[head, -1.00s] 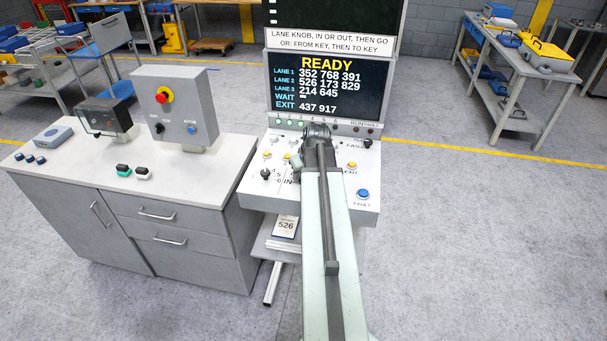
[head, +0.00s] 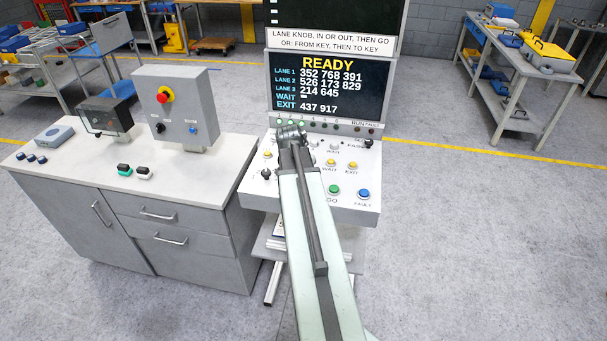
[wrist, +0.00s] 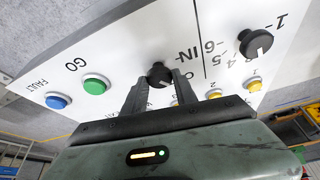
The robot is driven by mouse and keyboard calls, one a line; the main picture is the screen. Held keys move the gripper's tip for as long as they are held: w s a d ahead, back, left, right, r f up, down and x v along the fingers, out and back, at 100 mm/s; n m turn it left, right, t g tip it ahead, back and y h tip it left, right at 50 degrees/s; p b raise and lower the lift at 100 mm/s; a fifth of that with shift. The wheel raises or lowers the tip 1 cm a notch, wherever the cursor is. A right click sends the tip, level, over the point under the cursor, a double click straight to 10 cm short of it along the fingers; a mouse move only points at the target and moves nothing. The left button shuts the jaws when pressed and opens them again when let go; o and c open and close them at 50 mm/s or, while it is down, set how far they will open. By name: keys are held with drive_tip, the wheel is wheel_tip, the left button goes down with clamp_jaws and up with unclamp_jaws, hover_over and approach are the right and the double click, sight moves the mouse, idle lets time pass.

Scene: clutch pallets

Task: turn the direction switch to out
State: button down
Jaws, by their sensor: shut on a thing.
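The direction switch (wrist: 157,72) is a black knob with a white pointer mark on the white panel (wrist: 130,45), beside the printed IN. My gripper (wrist: 161,78) has one finger on each side of this knob and is shut on it in the wrist view. Part of the knob and the lettering beside it is hidden by a finger. In the head view my arm (head: 300,180) reaches over the sloped panel (head: 372,172) and hides the switch and my fingers. The screen (head: 328,88) reads READY.
A second black knob (wrist: 257,42) with numbers stands right of my gripper in the wrist view. A green GO button (wrist: 95,84) and a blue FAULT button (wrist: 58,101) are to the left. Small yellow buttons (wrist: 215,94) sit close to the right finger. A cabinet (head: 150,215) stands left of the panel.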

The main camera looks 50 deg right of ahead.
drive_tip(key=shift+w+a+m+g, duration=0.15)
drive_tip(key=shift+m+g, duration=0.15)
drive_tip(key=shift+m, duration=0.3)
drive_tip(key=c, duration=1)
unclamp_jaws()
drive_tip(key=shift+a, duration=0.1)
drive_tip(key=shift+r+p, duration=0.55)
drive_tip(key=p+v, duration=0.6)
drive_tip(key=shift+a+r, duration=0.25)
drive_tip(key=shift+r, duration=0.05)
